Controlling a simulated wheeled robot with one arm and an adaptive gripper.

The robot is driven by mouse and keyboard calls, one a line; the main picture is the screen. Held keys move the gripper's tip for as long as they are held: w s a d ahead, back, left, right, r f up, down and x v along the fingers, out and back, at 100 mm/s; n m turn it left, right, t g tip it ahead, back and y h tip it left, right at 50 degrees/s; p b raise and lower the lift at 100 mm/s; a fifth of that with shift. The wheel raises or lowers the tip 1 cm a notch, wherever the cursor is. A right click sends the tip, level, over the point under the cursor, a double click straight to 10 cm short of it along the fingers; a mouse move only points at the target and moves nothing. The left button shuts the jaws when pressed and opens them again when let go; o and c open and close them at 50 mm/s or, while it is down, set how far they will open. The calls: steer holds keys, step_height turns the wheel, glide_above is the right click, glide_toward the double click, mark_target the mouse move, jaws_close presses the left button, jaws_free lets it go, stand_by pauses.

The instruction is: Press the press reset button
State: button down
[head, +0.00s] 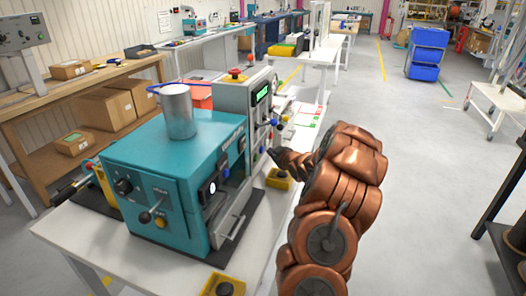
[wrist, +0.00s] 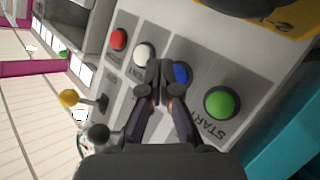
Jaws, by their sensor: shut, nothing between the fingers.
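In the wrist view, a grey control panel (wrist: 130,80) carries a red button (wrist: 118,39), a white button (wrist: 144,54), a blue button (wrist: 181,74) and a green button (wrist: 222,103) marked START. My gripper (wrist: 160,70) is shut and empty, its tips in front of the panel between the white and blue buttons. The fingers partly cover the blue button's left edge; its label is hidden, so I cannot read which button is reset. I cannot tell whether the tips touch the panel. In the head view, my gripper (head: 278,156) is beside the teal press (head: 175,165).
A grey unit with a green display (head: 262,95) stands behind the press on a white table (head: 90,235). Yellow button boxes sit at the table's right edge (head: 280,179) and front (head: 222,286). A yellow-knobbed lever (wrist: 70,97) stands left of the panel buttons.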

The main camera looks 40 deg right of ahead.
steer(key=shift+w, duration=0.1)
steer(key=shift+w+a, duration=0.2)
steer(key=shift+w, duration=0.1)
steer(key=shift+w+a+b, duration=0.2)
steer(key=shift+w+b, duration=0.2)
stand_by(0.9)
steer(key=shift+s, duration=0.1)
steer(key=shift+s+d+p, duration=0.35)
steer(key=shift+s+d, duration=0.05)
steer(key=shift+s, duration=0.25)
steer(key=shift+s+d+r+p, duration=0.1)
steer(key=shift+s+d+p, duration=0.25)
steer(key=shift+s, duration=0.35)
steer(key=shift+s+d+f+p, duration=0.1)
steer(key=shift+s+d+p, duration=0.3)
steer(key=shift+s, duration=0.3)
steer(key=shift+s+d+r+p, duration=0.1)
steer(key=shift+s+d+p, duration=0.25)
steer(key=shift+s, duration=0.5)
